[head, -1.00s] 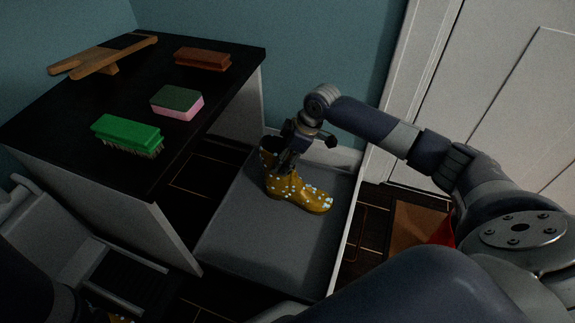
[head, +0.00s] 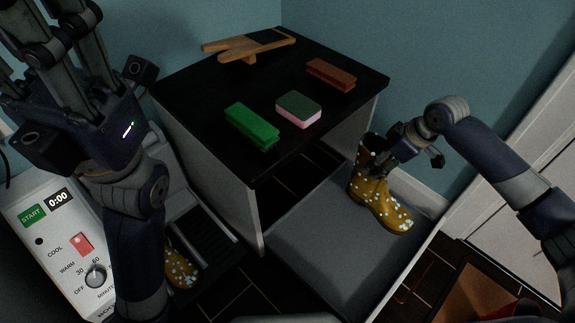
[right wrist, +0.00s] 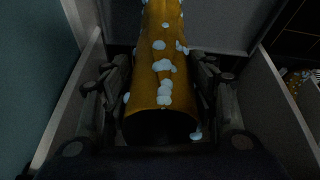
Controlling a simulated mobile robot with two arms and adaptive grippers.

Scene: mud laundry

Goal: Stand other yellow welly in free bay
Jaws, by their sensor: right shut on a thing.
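A yellow welly with pale spots (head: 382,203) is upright at the back of a grey tray-like surface (head: 318,248). My right gripper (head: 388,160) is shut on its shaft; in the right wrist view the welly (right wrist: 160,75) lies between both fingers (right wrist: 160,95). I cannot tell whether its sole touches the surface. Another yellow welly (head: 180,272) shows at lower left by a dark slatted rack (head: 205,238), partly hidden by my left arm. My left gripper (head: 62,30) is raised at upper left, its fingertips cut off by the picture's edge.
A white control panel (head: 62,250) reading START and 0:00 stands at lower left. A dark-topped bench (head: 215,85) holds a green brush (head: 252,127), a sponge (head: 298,110), a brown brush (head: 331,75) and a wooden bootjack (head: 245,46). The wall is behind the held welly.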

